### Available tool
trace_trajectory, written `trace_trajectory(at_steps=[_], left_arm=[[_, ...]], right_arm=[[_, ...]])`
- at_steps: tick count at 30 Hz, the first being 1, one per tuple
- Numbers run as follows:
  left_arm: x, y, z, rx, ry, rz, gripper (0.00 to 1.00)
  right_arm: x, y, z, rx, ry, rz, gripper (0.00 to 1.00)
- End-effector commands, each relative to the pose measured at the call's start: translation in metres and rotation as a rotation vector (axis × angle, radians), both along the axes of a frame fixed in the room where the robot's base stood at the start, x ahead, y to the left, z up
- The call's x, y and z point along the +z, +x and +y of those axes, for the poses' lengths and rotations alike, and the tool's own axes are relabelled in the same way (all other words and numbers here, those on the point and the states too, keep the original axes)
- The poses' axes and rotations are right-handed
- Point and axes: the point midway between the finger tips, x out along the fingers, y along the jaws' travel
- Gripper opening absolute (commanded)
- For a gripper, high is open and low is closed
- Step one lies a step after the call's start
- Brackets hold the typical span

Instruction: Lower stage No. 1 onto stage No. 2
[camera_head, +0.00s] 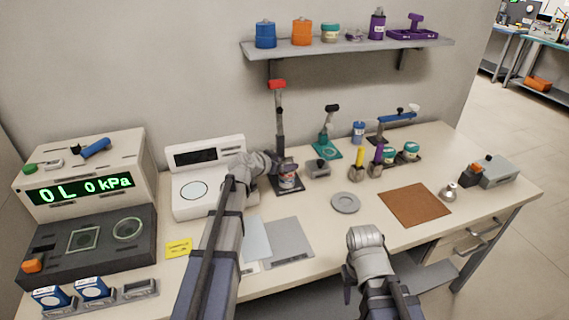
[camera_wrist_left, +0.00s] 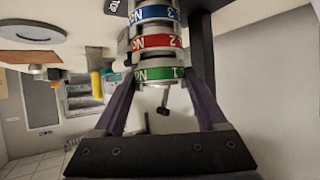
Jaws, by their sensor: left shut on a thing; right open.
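Stage No. 1 (camera_wrist_left: 160,74) has a green label band, and my left gripper (camera_wrist_left: 158,84) is shut on it, one finger on each side. The left wrist view is upside down. Stage No. 2 (camera_wrist_left: 157,42), with a red band, lies directly beneath stage No. 1 and in line with it. Grey metal shows between the two bands; I cannot tell whether the stages touch. Below is a blue-banded stage No. 3 (camera_wrist_left: 153,13). In the head view my left gripper (camera_head: 272,164) partly hides the stack (camera_head: 288,180). My right gripper (camera_head: 365,238) is open and empty near the front edge.
A dark post with a red top (camera_head: 279,110) rises behind the stack. A white scale (camera_head: 205,195) stands left and a small grey block (camera_head: 319,168) right. A grey disc (camera_head: 345,202) and brown mat (camera_head: 414,204) lie further right, with bare table between.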

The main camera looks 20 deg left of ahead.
Motion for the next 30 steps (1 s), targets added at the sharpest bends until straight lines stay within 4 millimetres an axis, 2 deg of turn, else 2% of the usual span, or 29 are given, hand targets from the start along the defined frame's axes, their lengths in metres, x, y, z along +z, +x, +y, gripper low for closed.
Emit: trace_trajectory(at_steps=[8, 9, 15, 25, 30], left_arm=[[-0.004, 0.000, 0.000, 0.000, 0.000, -0.001, 0.10], [-0.004, 0.000, 0.000, 0.000, 0.000, -0.001, 0.76], [-0.003, 0.000, 0.000, 0.000, 0.000, 0.000, 0.98], [-0.002, -0.002, 0.001, 0.000, 0.000, 0.000, 1.00], [0.007, -0.014, 0.005, 0.001, 0.000, 0.000, 1.00]], right_arm=[[-0.004, 0.000, 0.000, 0.000, 0.000, 0.000, 0.50], [-0.004, 0.000, 0.000, 0.000, 0.000, 0.000, 0.50], [-0.003, 0.000, 0.000, 0.000, 0.000, 0.000, 0.50], [-0.002, 0.000, 0.000, 0.000, 0.000, 0.000, 0.50], [0.007, 0.000, 0.000, 0.000, 0.000, 0.000, 0.50]])
